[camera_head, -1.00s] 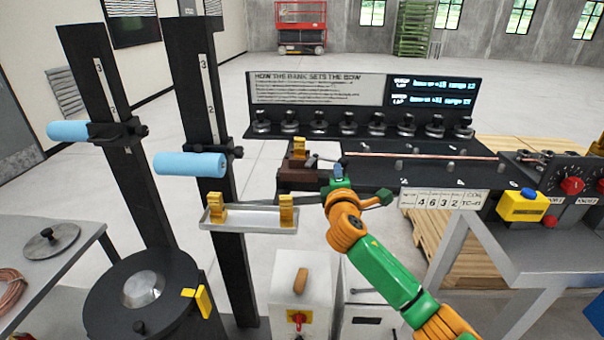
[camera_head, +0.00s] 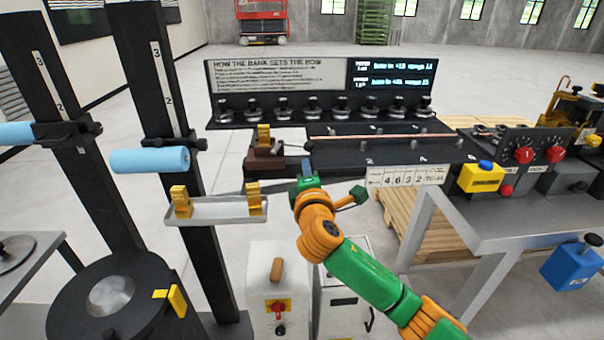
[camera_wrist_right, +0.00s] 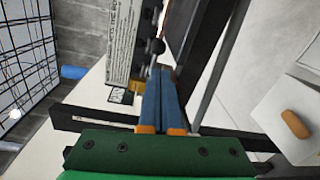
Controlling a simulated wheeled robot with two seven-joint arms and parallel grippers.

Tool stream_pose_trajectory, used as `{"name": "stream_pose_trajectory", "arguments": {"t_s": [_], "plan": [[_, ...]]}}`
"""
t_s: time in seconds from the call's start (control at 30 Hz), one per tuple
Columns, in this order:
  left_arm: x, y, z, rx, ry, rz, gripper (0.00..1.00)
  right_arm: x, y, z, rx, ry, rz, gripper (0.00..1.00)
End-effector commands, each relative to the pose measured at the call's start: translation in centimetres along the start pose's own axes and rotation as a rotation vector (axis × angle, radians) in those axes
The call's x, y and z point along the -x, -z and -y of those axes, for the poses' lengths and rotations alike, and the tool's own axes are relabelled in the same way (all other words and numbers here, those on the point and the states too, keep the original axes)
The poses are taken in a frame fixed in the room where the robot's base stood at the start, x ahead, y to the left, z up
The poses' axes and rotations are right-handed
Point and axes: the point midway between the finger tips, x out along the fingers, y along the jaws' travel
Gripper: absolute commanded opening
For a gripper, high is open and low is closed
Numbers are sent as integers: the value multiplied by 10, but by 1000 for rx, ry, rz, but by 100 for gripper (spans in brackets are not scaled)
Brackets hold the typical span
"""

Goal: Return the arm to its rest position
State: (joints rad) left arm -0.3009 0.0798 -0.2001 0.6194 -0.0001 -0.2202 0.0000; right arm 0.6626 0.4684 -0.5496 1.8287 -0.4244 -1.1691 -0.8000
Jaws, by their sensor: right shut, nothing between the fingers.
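My right arm, green and orange, comes in from the lower right in the head view. Its right gripper (camera_head: 307,171) is in front of the left end of the black bench, beside the brown clamp block (camera_head: 265,158). In the right wrist view its blue fingers (camera_wrist_right: 161,100) lie together with nothing between them. A thin copper tube (camera_head: 380,137) lies along the bench top, apart from the gripper. My left gripper is not in view.
A grey tray (camera_head: 222,212) with yellow blocks sits left of my gripper. Two black posts with blue rollers (camera_head: 150,160) stand at left. A white cabinet (camera_head: 262,300) stands below. A control box with red knobs (camera_head: 524,154) is at right. Open floor lies behind the bench.

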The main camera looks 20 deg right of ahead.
Motion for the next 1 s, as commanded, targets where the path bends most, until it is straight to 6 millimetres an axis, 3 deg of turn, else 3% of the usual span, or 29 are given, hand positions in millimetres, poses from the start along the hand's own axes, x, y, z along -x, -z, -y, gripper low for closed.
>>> {"name": "stream_pose_trajectory", "arguments": {"t_s": [0.17,0.57,0.67,0.77,0.87,0.9,1.0], "plan": [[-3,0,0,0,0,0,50,12,0,0,-1,0,0,0],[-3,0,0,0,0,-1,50,12,0,0,-1,1,0,0],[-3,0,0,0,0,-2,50,7,4,20,-17,44,-11,0],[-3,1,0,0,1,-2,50,-1,16,87,-84,184,-44,0],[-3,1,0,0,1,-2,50,6,29,192,-208,402,-68,0],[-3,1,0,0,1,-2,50,16,33,234,-265,489,-68,0],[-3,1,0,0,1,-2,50,58,38,334,-411,700,-36,0]]}}
